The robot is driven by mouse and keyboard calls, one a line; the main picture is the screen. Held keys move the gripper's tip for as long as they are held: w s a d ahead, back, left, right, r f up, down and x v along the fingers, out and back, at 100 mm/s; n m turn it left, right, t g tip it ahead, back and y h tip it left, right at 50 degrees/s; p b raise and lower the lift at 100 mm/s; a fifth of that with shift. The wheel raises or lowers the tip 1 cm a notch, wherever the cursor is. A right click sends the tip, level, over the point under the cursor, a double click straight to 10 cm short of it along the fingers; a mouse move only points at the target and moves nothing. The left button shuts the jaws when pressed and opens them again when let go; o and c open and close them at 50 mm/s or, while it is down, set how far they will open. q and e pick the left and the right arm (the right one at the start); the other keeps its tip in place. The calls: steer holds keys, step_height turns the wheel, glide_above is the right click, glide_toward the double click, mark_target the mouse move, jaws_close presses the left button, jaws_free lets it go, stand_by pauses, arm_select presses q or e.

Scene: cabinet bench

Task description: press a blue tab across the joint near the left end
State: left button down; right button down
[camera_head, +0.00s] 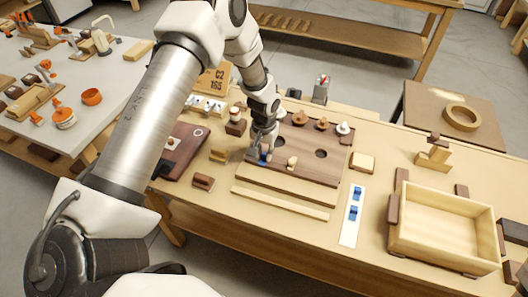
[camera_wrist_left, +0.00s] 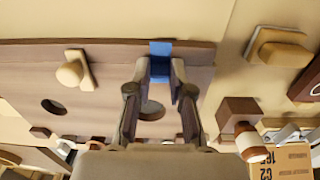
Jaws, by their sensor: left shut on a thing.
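A dark wooden board (camera_head: 318,168) with round holes lies on the bench; in the left wrist view the board (camera_wrist_left: 105,60) fills the middle. My left gripper (camera_head: 264,153) points down at the left end of its front edge. In the left wrist view the left gripper (camera_wrist_left: 160,72) is shut on a blue tab (camera_wrist_left: 160,48), which lies across the board's edge. The blue tab shows only partly in the head view (camera_head: 263,158). The fingers hide part of it, so full contact cannot be told. My right gripper is not in view.
A white strip (camera_head: 346,232) with two blue tabs (camera_head: 355,212) lies right of the board. A light wooden strip (camera_head: 280,202) lies in front. A small knob (camera_head: 292,162) stands on the board. An open wooden box (camera_head: 440,254) stands at the right. A carton (camera_head: 213,79) stands behind.

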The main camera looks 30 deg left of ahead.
arm_select(q)
steer(key=shift+s+f, duration=0.1)
stand_by(0.5)
steer(key=c, duration=0.6)
jaws_free()
steer(key=shift+o, duration=0.2)
steer(key=shift+p, duration=0.3)
step_height(320, 180, up, 8)
steer(key=p, duration=0.6)
steer(key=shift+f, duration=0.1)
steer(key=shift+f, duration=0.1)
